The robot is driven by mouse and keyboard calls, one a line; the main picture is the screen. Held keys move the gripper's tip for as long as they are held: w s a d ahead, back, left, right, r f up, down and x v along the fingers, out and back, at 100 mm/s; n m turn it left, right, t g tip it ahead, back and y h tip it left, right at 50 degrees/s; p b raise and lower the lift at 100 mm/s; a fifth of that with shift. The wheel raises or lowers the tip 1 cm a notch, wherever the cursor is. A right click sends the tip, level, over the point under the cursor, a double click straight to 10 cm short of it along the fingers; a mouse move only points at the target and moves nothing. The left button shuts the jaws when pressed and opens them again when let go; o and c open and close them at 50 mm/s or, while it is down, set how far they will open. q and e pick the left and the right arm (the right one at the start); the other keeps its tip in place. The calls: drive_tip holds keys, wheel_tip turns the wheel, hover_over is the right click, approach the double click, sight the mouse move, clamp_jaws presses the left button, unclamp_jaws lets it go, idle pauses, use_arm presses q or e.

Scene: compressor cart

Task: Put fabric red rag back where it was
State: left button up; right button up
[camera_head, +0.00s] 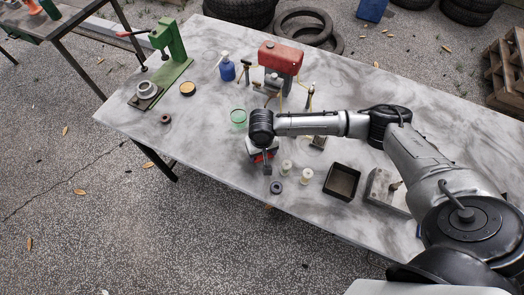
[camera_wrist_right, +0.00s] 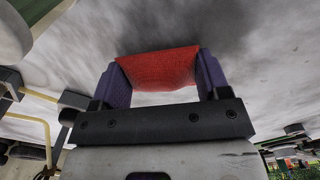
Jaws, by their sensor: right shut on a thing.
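The red fabric rag (camera_wrist_right: 158,68) is between the two purple-padded fingers of my right gripper (camera_wrist_right: 163,80) in the right wrist view. The gripper is shut on it, one finger at each side edge. In the head view my right gripper (camera_head: 262,157) is over the front middle of the marbled table (camera_head: 220,150). Only a small red part of the rag (camera_head: 259,156) shows there, partly hidden by my wrist. The marbled surface lies beyond the rag in the wrist view; I cannot tell whether the rag touches it. My left gripper is not in view.
Close right of the gripper stand two small pale jars (camera_head: 305,175), a dark ring (camera_head: 276,187) and a black square tray (camera_head: 341,181). A green round container (camera_head: 238,117) is just behind left. A red-topped machine (camera_head: 281,57), blue bottle (camera_head: 227,71) and green press (camera_head: 171,45) stand farther back.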

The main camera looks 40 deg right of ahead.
drive_tip(key=o, duration=0.6)
drive_tip(key=shift+o, duration=1.2)
wheel_tip(320, 180, up, 12)
drive_tip(key=p, duration=0.3)
